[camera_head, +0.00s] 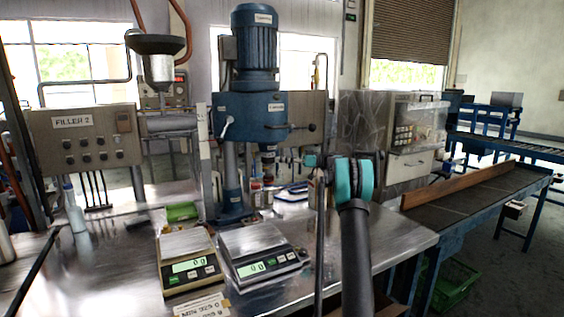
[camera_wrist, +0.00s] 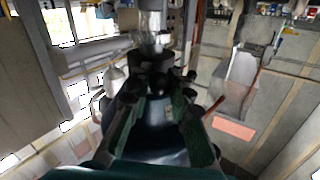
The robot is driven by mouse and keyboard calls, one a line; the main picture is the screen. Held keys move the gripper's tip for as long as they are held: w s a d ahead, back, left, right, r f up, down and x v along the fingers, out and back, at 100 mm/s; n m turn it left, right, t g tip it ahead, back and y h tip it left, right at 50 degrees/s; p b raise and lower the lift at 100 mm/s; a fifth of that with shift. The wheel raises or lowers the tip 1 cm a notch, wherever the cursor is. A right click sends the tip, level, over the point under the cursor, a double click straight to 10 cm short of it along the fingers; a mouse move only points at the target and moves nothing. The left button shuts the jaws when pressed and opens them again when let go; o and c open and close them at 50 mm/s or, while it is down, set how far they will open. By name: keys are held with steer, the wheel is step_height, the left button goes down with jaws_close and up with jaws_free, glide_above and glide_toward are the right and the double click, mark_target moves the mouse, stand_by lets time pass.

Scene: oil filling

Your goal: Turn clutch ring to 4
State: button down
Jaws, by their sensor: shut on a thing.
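The blue capping machine (camera_head: 250,112) stands at the back of the steel bench, with its motor on top and a spindle head below. The dark clutch ring (camera_head: 268,156) is low on that spindle; its numbers are too small to read. My gripper (camera_head: 290,160) reaches it from the right. In the wrist view my gripper (camera_wrist: 157,88) has its green-padded fingers shut around a dark round part, which appears to be the clutch ring, below a shiny cylinder (camera_wrist: 152,22). The fingers hide much of the ring, and its setting cannot be seen.
Two scales, one on the left (camera_head: 190,262) and one on the right (camera_head: 262,252), stand at the bench front. Bottles and small items crowd the machine's base. A filler panel (camera_head: 85,138) is at left, a grey cabinet (camera_head: 385,135) and a conveyor (camera_head: 480,195) at right.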

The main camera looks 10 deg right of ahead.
steer(key=shift+a, duration=0.1)
steer(key=c, duration=1.4)
jaws_free()
steer(key=shift+o, duration=0.2)
steer(key=v, duration=1.2)
